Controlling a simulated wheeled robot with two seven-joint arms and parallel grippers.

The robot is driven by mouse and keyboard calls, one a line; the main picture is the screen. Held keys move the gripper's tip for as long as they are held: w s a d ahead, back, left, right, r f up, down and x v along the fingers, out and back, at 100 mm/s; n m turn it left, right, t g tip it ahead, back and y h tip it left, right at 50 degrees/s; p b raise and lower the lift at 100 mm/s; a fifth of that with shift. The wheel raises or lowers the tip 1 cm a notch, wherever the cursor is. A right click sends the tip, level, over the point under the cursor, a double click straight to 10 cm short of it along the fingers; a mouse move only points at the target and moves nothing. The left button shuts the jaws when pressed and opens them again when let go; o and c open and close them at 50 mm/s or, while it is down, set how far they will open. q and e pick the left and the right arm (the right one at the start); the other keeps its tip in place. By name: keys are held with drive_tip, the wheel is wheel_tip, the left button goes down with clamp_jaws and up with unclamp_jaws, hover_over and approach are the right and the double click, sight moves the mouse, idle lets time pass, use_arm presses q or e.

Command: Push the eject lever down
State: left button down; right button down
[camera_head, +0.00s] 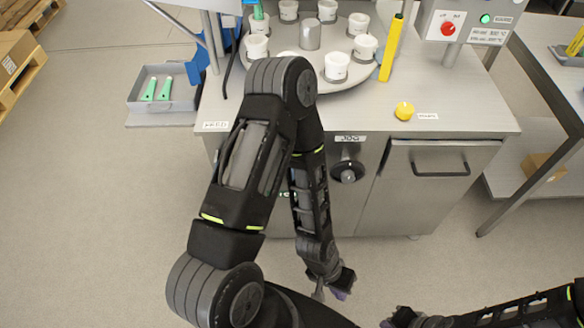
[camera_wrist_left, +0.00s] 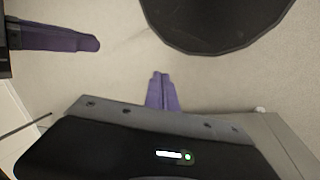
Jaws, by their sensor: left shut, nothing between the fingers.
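I cannot identify the eject lever with certainty, as no readable label names it. A long yellow bar (camera_head: 391,48) stands tilted at the right of the turntable in the head view. My left gripper (camera_head: 341,292) hangs low over the floor in front of the machine, below the jog knob and apart from it. In the left wrist view its purple fingers (camera_wrist_left: 161,91) are shut together with nothing between them. My right gripper (camera_head: 388,322) is at the bottom edge of the head view, mostly cut off. Its purple finger part (camera_wrist_left: 85,43) also shows in the left wrist view.
The steel machine (camera_head: 470,128) carries a turntable (camera_head: 350,79) with several white cups. A yellow knob (camera_head: 404,111) is on its top, and a black jog knob (camera_head: 348,172) on its front.

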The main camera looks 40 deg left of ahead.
use_arm(q)
drive_tip(key=w+a+r+m, duration=0.3)
drive_tip(key=w+a+r, duration=0.15)
drive_tip(key=w, duration=0.25)
drive_tip(key=w+a+r+m, duration=0.2)
drive_tip(key=w+a+r, duration=0.25)
drive_tip(key=w, duration=0.35)
drive_tip(key=w+a+r+m+y, duration=0.1)
drive_tip(key=a+r+m, duration=0.6)
drive_tip(key=a+r, duration=1)
wheel_tip(320, 180, up, 5)
drive_tip(key=shift+w+a+f+g+b, duration=0.2)
drive_tip(key=shift+a+g+b, duration=0.1)
drive_tip(key=shift+a, duration=0.05)
drive_tip(key=x, duration=0.4)
drive_tip(key=s+a+p+x, duration=0.1)
drive_tip(key=x, duration=0.3)
drive_tip(key=a+p+x, duration=0.1)
drive_tip(key=x, duration=0.3)
drive_tip(key=shift+s+a+f, duration=0.1)
drive_tip(key=shift+s+f, duration=0.3)
drive_tip(key=shift+f, duration=0.35)
